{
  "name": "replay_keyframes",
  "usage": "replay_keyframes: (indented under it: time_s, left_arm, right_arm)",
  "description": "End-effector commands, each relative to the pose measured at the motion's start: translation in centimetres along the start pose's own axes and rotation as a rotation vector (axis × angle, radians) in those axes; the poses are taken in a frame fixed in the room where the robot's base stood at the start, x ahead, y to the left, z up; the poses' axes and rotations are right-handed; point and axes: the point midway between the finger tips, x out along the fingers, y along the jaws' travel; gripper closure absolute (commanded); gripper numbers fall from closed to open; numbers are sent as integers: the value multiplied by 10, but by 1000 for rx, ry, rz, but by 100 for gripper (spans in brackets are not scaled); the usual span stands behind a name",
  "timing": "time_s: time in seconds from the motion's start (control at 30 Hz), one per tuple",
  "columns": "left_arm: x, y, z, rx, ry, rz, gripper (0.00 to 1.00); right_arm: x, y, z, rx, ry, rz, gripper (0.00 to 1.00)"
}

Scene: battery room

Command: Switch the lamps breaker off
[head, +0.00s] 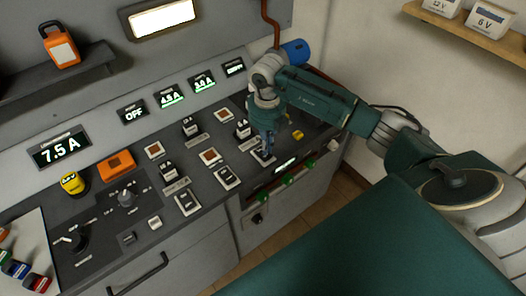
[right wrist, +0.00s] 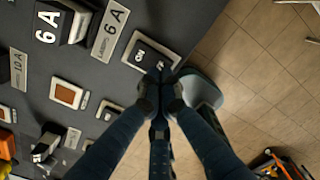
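The lamps breaker column is at the right end of the sloped panel. It has a black 6 A block (head: 243,129), a label plate (right wrist: 110,29) that seems to read LAMPS 6 A, and a white-framed black rocker (right wrist: 150,56) marked ON. In the head view the rocker (head: 263,158) is partly hidden by my right gripper (head: 267,150). In the right wrist view the right gripper (right wrist: 161,88) has its fingertips together, empty, at the lower edge of the rocker. I cannot tell whether they touch it. My left gripper is not in view.
Similar rockers (head: 227,177) and (head: 187,202) sit to the left. Above them are displays reading 4.5 A (head: 171,97) and 3.0 A (head: 203,82). A yellow item (head: 297,134) lies right of my gripper. Floor (right wrist: 260,60) lies beyond the panel edge.

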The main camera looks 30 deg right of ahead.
Motion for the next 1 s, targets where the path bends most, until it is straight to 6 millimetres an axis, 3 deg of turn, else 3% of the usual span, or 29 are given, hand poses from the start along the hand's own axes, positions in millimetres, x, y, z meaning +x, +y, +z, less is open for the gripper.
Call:
replay_keyframes:
  time_s: [1.0]
  left_arm:
    - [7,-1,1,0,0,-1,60]
  right_arm:
    - [10,0,0,0,0,0,100]
